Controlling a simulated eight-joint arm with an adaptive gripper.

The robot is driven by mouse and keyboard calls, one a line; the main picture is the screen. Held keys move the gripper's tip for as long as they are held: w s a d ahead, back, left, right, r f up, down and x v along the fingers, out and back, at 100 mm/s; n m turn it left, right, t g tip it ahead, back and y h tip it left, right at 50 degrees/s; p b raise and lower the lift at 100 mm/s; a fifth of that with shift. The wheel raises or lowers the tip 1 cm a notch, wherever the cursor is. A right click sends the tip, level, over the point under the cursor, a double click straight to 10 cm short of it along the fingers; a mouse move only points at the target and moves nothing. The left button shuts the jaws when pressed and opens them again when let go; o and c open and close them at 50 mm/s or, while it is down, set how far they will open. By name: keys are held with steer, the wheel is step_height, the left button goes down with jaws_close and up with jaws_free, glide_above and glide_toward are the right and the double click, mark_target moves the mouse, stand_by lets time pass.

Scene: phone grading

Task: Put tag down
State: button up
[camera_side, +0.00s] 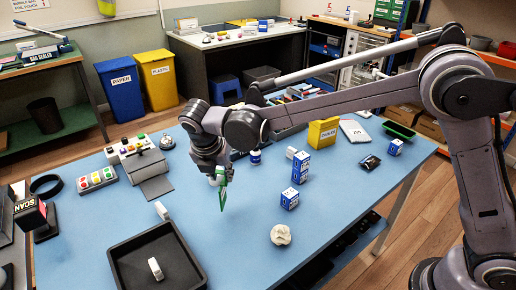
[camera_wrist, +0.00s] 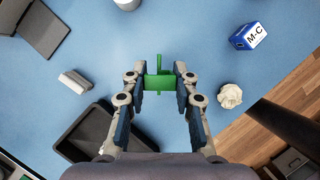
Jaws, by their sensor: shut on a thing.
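A green tag (camera_side: 222,196) is held in my gripper (camera_side: 218,176) and hangs above the blue table (camera_side: 236,237) in the side view. In the wrist view, my gripper (camera_wrist: 160,85) has its two fingers closed on the sides of the green tag (camera_wrist: 160,73). The tag appears apart from the table. A black tray (camera_side: 203,272) lies on the table to the lower left of the gripper, with a small white item (camera_side: 155,268) in it. The tray also shows at the lower left in the wrist view (camera_wrist: 68,146).
A crumpled white paper ball (camera_side: 281,235) and blue-and-white boxes (camera_side: 290,198) lie right of the gripper. A grey stand (camera_side: 157,187), a white item (camera_side: 161,210) and a button panel (camera_side: 97,180) are at the left. The table under the gripper is clear.

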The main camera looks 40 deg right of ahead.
mark_target(222, 189)
steer(key=shift+a+f, duration=0.35)
steer(key=shift+f, duration=1.85)
steer(key=shift+f, duration=0.1)
steer(key=o, duration=0.8)
steer(key=shift+o, duration=0.2)
